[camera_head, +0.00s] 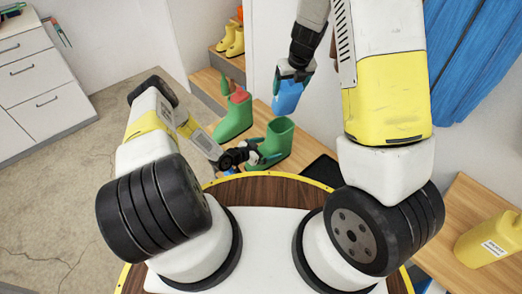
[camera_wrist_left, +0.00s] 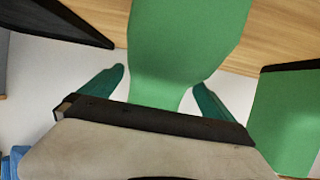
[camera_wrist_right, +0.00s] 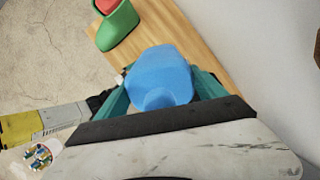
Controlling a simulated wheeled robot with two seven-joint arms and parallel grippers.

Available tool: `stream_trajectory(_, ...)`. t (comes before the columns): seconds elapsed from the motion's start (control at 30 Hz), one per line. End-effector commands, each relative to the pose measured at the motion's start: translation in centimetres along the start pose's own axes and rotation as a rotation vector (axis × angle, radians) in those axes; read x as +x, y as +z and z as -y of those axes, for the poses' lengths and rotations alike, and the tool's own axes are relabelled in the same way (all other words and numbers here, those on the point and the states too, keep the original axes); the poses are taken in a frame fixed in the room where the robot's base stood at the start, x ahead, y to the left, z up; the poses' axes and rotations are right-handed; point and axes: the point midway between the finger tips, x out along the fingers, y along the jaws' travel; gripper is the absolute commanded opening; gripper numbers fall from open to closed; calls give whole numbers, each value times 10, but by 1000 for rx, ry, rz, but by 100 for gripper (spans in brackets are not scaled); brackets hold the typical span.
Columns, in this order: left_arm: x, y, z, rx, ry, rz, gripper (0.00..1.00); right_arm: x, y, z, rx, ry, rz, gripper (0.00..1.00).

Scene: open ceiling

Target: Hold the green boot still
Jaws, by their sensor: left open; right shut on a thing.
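A green boot (camera_head: 279,139) stands on the wooden boards. My left gripper (camera_head: 262,154) is open at its near side, low on the boot. In the left wrist view the boot (camera_wrist_left: 185,50) reaches in between the two spread teal fingers (camera_wrist_left: 160,88). I cannot tell whether either finger touches it. A second green boot (camera_head: 234,118) with a red thing in its top stands to the left; it also shows in the right wrist view (camera_wrist_right: 118,28). My right gripper (camera_head: 292,68) is shut on a blue object (camera_head: 287,98), held above and behind the first boot.
A black tray or mat (camera_head: 322,170) lies right of the boot. Yellow boots (camera_head: 232,42) stand on a wooden step behind. A yellow jug (camera_head: 490,240) stands on a bench at right. A white drawer cabinet (camera_head: 40,85) is at far left, with clear floor before it.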

Motion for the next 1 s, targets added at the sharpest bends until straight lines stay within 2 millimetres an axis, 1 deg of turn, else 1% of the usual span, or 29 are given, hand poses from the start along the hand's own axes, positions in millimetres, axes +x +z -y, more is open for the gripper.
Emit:
stream_trajectory(0.1,4,0,0,0,0,0,100,0,0,0,0,0,1,15)
stream_trajectory(0.33,5,0,0,0,-1,1,100,0,0,0,0,0,1,15)
stream_trajectory(0.37,5,0,0,0,-1,1,98,0,0,0,0,0,1,15)
stream_trajectory(0.4,5,0,0,0,-1,1,90,0,0,0,0,0,1,15)
stream_trajectory(0.47,5,0,0,0,-1,1,78,0,0,0,0,0,1,15)
stream_trajectory(0.5,5,0,0,0,-1,1,71,0,0,0,0,0,1,15)
stream_trajectory(0.57,4,0,0,0,-1,1,59,0,0,0,0,0,1,15)
stream_trajectory(0.6,4,0,0,0,-1,1,51,0,0,0,0,0,1,15)
stream_trajectory(0.67,4,0,0,0,-1,1,39,0,0,0,0,0,1,15)
stream_trajectory(0.7,4,0,0,0,-1,1,31,0,0,0,0,0,1,15)
stream_trajectory(0.73,4,0,0,0,-1,1,25,0,0,0,0,0,1,15)
stream_trajectory(0.77,4,0,0,0,-1,1,22,0,0,0,0,0,1,15)
stream_trajectory(0.87,4,0,1,0,-1,1,22,1,2,0,-9,3,-5,15)
stream_trajectory(1.0,4,0,1,0,-1,1,22,10,16,-3,-76,27,-55,15)
